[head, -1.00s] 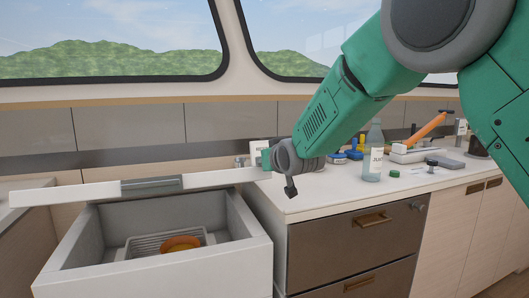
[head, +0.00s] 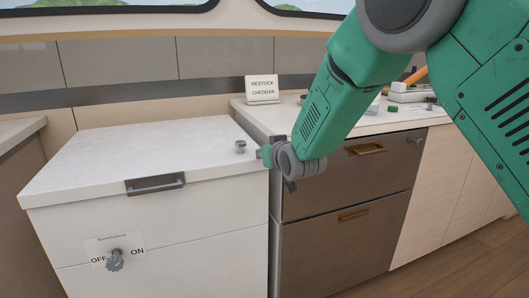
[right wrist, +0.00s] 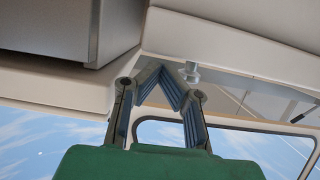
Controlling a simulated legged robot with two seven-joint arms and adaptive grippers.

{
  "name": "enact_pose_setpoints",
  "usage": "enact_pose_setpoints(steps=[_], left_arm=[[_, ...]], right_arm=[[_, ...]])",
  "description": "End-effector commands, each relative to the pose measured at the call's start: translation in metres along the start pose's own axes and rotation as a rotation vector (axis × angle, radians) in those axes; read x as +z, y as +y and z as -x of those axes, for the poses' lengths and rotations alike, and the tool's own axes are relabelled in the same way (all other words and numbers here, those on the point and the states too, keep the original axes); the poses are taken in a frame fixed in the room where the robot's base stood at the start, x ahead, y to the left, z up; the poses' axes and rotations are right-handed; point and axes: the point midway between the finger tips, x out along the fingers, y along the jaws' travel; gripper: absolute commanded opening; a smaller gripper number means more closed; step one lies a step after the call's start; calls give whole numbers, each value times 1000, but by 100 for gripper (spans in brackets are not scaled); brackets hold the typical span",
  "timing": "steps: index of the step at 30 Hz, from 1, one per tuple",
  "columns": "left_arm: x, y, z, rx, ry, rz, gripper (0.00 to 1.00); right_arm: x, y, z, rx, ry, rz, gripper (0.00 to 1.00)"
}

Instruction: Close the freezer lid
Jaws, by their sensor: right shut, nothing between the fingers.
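The white freezer (head: 170,240) stands at the left in the head view. Its lid (head: 140,150) lies flat on the body, with a dark handle (head: 155,184) at its front edge. No opening shows, and the inside is hidden. My right gripper (head: 264,156) is at the lid's right edge, beside a small metal knob (head: 240,147) on top. In the right wrist view, the fingers (right wrist: 172,72) meet at their tips with nothing between them. I cannot tell whether they touch the lid. My left gripper is not in view.
An OFF/ON knob (head: 115,260) is on the freezer's front. A counter (head: 350,124) with brown drawers (head: 350,190) stands close at the right. A "RESTOCK CHEDDAR" sign (head: 262,90) is at its left end. Several items lie farther right, partly behind my arm.

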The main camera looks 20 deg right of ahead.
Motion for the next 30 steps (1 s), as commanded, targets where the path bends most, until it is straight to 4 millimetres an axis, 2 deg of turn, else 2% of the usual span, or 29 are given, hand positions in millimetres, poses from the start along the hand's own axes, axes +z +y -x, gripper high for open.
enact_pose_setpoints(steps=[8,9,12,18,24,30], left_arm=[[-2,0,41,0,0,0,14],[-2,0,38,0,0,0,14],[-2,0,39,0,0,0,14],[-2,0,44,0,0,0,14],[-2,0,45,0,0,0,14],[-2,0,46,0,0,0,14]], right_arm=[[-45,3,8,0,0,0,0],[-29,3,18,0,-6,0,0],[-11,3,37,0,-7,0,0],[13,3,68,0,-5,1,0],[24,3,82,0,-2,1,0],[32,3,85,0,-15,1,0]])
